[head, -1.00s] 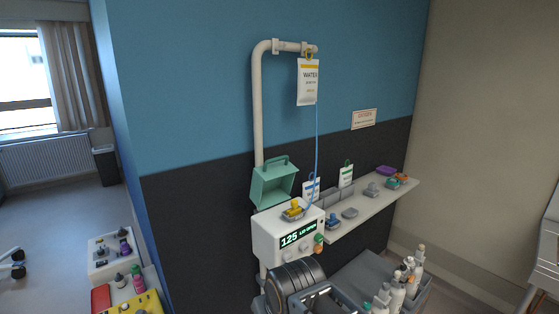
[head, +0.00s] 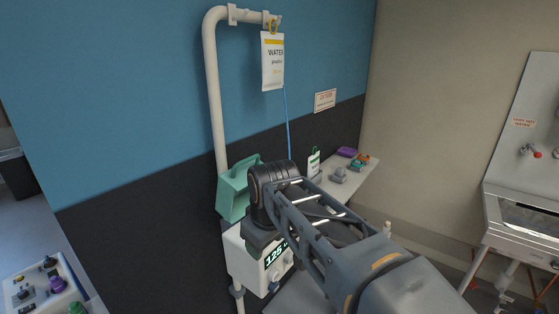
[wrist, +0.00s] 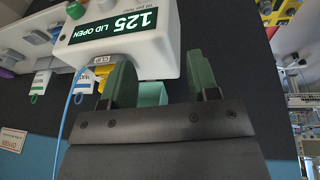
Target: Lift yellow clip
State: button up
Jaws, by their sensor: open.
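In the head view my arm hides the clip. The pump (head: 248,262) partly shows below my wrist, its display reading 125. My gripper (wrist: 160,78) is open, its two green fingers apart with nothing held between them. The left finger is close to the clip in the picture.
A shelf (head: 352,190) with small items extends right.

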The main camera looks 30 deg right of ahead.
jog(key=w+d+r+n+g+p, duration=0.1)
jog(key=w+d+r+n+g, duration=0.2)
jog(key=w+d+r+n, duration=0.65)
jog(key=f, duration=0.3)
jog(key=a+f, duration=0.1)
jog(key=f, duration=0.3)
jog(key=w+a+f, duration=0.1)
jog(key=f, duration=0.3)
jog(key=shift+f, duration=0.15)
grip_shut()
dwell(0.4)
dwell(0.4)
jog(key=shift+r+p, duration=1.45)
jog(key=shift+r, duration=0.35)
